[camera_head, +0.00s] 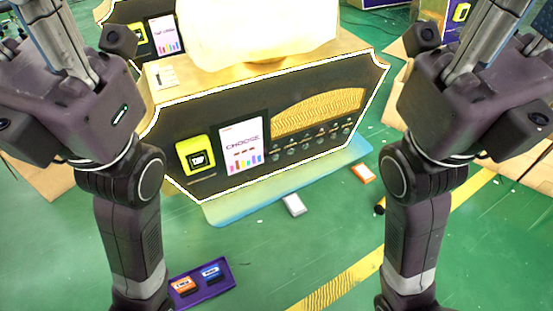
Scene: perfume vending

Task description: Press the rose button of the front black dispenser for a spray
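The front black dispenser (222,183) stands in the middle of the head view, with a white outline along its black front. A row of several small dark round buttons (306,145) runs below a gold ribbed panel (320,112). Their labels are too small to read, so I cannot tell which is rose. My two arms rise at the left and right sides of the picture, apart from the buttons. Grey metal parts at their upper ends run out at the top edge. The fingertips are out of view, so their opening does not show.
A yellow TAP pad (196,156) and a white CHOOSE card (241,145) are on the dispenser's front. A second black dispenser (133,15) is behind. A purple tray (222,286) with two small packs and a grey item (293,206) lie on the green floor.

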